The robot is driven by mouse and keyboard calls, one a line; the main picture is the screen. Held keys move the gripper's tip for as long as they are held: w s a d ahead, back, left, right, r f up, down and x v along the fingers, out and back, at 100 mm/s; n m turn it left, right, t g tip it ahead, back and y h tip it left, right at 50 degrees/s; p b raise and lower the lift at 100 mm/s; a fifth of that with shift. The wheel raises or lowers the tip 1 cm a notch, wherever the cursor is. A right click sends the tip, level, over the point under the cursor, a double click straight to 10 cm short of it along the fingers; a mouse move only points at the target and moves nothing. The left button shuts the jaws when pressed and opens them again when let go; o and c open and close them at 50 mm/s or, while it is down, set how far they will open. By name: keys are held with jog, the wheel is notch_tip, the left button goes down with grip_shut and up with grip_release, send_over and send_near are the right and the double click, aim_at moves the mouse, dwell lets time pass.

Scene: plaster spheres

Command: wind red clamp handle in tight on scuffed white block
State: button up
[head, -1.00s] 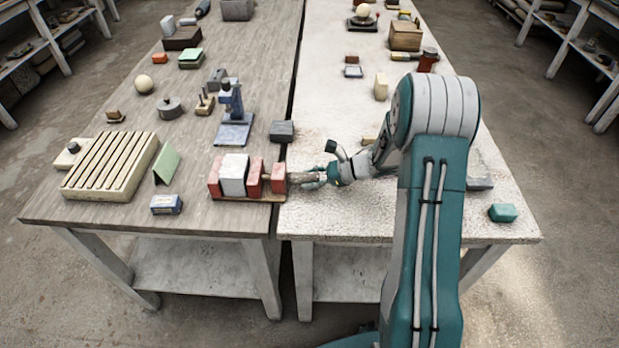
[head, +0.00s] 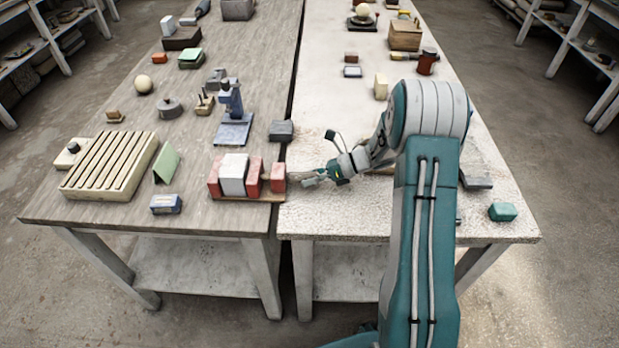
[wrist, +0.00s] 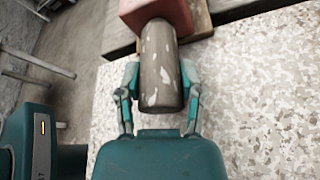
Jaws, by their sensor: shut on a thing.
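The red clamp (head: 277,178) sits on a wooden base at the right edge of the left table. The scuffed white block (head: 233,174) stands between its left red jaw (head: 214,176) and its middle red jaw (head: 254,177). I cannot tell if a thin gap is left at the middle jaw. The clamp handle (wrist: 158,65) is a worn grey-brown cylinder coming out of the red end block (wrist: 160,14). My gripper (head: 307,177) is shut on the handle from the right. In the wrist view its fingers (wrist: 160,78) lie along both sides of it.
A blue-and-white box (head: 166,204), a green wedge (head: 167,164) and a slatted cream block (head: 108,166) lie left of the clamp. A dark block (head: 281,130) lies behind it.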

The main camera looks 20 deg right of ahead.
jog(key=m+g+y, duration=0.1)
jog(key=m, duration=0.1)
jog(key=m+g, duration=0.1)
jog(key=m, duration=0.2)
jog(key=shift+w+y, duration=0.2)
jog(key=shift+y, duration=0.2)
dwell(0.4)
jog(key=o, duration=1.2)
jog(key=shift+c, duration=0.2)
jog(key=v, duration=1.2)
jog(key=shift+w+d+f, duration=0.1)
jog(key=shift+w+f, duration=0.15)
jog(key=shift+w, duration=0.05)
